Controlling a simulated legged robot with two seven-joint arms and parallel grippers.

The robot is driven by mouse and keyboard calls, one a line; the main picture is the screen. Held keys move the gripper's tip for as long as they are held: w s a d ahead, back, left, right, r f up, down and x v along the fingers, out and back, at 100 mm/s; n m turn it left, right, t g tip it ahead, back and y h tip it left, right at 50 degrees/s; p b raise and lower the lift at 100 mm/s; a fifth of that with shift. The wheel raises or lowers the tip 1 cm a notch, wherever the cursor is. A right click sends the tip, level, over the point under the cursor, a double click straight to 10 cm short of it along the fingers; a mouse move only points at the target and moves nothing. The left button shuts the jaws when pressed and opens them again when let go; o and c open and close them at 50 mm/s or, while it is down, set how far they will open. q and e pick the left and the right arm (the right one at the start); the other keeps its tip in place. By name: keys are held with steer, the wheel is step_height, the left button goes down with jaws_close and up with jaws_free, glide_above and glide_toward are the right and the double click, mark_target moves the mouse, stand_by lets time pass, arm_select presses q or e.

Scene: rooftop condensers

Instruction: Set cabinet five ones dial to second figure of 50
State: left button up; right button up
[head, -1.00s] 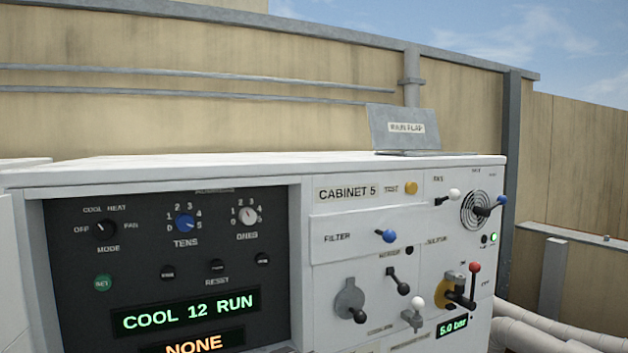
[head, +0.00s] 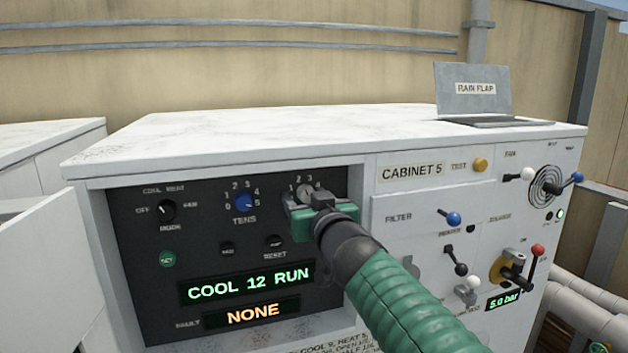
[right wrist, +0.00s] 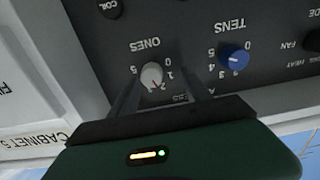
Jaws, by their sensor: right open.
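My right gripper (right wrist: 160,88) is open, with one finger on each side of the dial; contact cannot be told. In the head view my right gripper (head: 318,203) covers most of the dial. The blue tens dial (head: 243,202) is to its left. My left gripper is not in view.
Below the dials are small black buttons, a green SET button (head: 167,259) and an orange display (head: 254,311) reading NONE. Right of the panel, levers and knobs stick out, including a blue filter knob (head: 453,219). An open white door (head: 40,255) stands at the left.

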steer(key=shift+w+a+r, duration=0.1)
steer(key=shift+w+a, duration=0.4)
steer(key=shift+w, duration=0.15)
steer(key=shift+p, duration=0.3)
steer(key=d, duration=0.3)
steer(key=shift+w, duration=0.15)
steer(key=shift+w+d, duration=0.1)
steer(key=shift+c, duration=1.6)
steer(key=shift+s+a, duration=0.2)
steer(key=shift+a, duration=0.8)
steer(key=c, duration=0.7)
steer(key=shift+d, duration=0.1)
jaws_close()
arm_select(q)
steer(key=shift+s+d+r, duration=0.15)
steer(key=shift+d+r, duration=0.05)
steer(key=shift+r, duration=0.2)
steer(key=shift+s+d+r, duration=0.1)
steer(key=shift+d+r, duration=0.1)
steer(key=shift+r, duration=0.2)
arm_select(e)
steer(key=shift+w+d, duration=0.15)
steer(key=shift+d, duration=0.15)
